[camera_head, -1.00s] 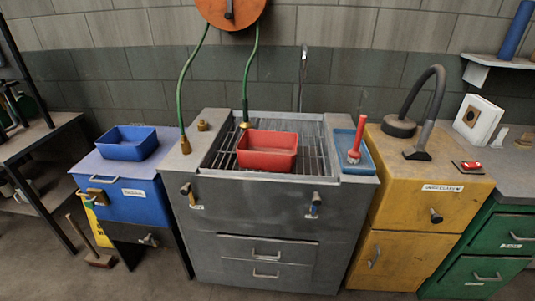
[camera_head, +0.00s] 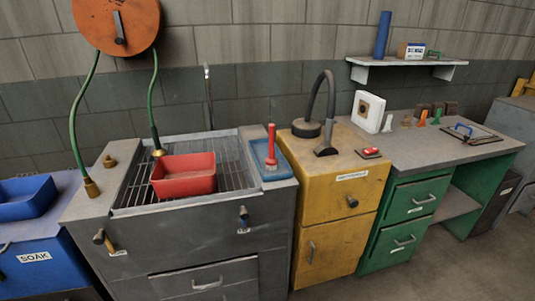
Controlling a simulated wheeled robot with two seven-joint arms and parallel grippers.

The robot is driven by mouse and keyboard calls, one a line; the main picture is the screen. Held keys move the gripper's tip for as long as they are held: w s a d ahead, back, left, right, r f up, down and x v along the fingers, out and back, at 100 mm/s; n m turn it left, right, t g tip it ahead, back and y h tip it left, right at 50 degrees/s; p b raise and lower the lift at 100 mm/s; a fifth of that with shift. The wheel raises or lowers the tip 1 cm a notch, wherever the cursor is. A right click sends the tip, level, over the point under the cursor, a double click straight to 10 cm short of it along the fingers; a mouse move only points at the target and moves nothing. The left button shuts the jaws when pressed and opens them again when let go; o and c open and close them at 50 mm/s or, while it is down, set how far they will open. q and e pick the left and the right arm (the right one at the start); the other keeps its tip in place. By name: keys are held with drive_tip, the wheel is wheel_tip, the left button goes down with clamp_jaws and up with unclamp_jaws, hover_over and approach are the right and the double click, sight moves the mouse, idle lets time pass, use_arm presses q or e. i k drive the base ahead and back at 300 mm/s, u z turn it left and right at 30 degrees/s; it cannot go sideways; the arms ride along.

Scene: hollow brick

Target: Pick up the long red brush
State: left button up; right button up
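A red brush (camera_head: 271,148) with a long upright handle stands in a shallow blue tray (camera_head: 285,170) at the right end of the grey sink unit. Its lower end sits inside the tray. Neither of my grippers shows in the head view.
A red bin (camera_head: 184,176) sits on the sink's metal grating (camera_head: 232,172), left of the brush. A yellow cabinet (camera_head: 335,182) with a black hose (camera_head: 328,105) stands right of the sink. A green workbench (camera_head: 420,205) is further right, and a blue bin (camera_head: 24,197) is at the left.

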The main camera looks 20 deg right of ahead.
sight(272, 162)
drive_tip(key=u, duration=3.3)
drive_tip(key=k, duration=2.05)
drive_tip(key=z, duration=1.4)
drive_tip(key=i, duration=0.4)
drive_tip(key=z, duration=0.05)
